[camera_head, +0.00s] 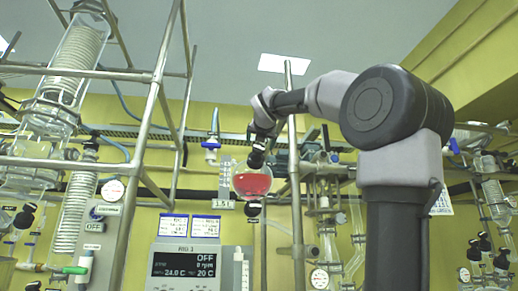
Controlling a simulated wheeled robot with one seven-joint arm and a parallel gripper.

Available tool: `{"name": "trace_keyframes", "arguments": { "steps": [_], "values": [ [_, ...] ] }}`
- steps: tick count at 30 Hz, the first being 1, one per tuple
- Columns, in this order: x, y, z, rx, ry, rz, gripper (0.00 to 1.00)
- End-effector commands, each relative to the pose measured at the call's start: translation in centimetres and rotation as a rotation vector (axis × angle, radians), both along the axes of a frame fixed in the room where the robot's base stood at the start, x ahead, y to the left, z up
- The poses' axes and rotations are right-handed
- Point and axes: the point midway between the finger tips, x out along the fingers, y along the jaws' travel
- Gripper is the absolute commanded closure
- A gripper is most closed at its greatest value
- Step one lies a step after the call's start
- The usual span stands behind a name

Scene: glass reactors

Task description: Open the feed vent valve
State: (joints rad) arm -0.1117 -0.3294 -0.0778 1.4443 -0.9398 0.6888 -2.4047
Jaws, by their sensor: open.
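My arm reaches in from the right, and my gripper (260,139) points down just above a round glass vessel (252,184) with red liquid. Dark parts at the vessel's top lie close to the fingers. I cannot tell finger from fitting there, or whether they touch. A black knob (253,209) sits below the vessel. A blue-handled valve (211,145) is on the pipework to its left. No label marks the feed vent valve, so I cannot tell which fitting it is.
A metal rod frame (138,135) with glass coils stands at left. An upright pole (293,160) stands close right of the gripper. More glassware fills the right.

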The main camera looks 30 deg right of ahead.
Motion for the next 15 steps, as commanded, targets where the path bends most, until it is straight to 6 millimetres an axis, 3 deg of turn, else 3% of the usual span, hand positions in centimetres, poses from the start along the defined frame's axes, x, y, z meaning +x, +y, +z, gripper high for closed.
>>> {"name": "trace_keyframes", "arguments": {
  "steps": [6,15],
  "values": [
    [-2.9,1.1,0.0,0.001,0.001,0.0,0.08],
    [-3.5,1.3,0.0,0.0,0.001,-0.001,0.08]
  ]
}}
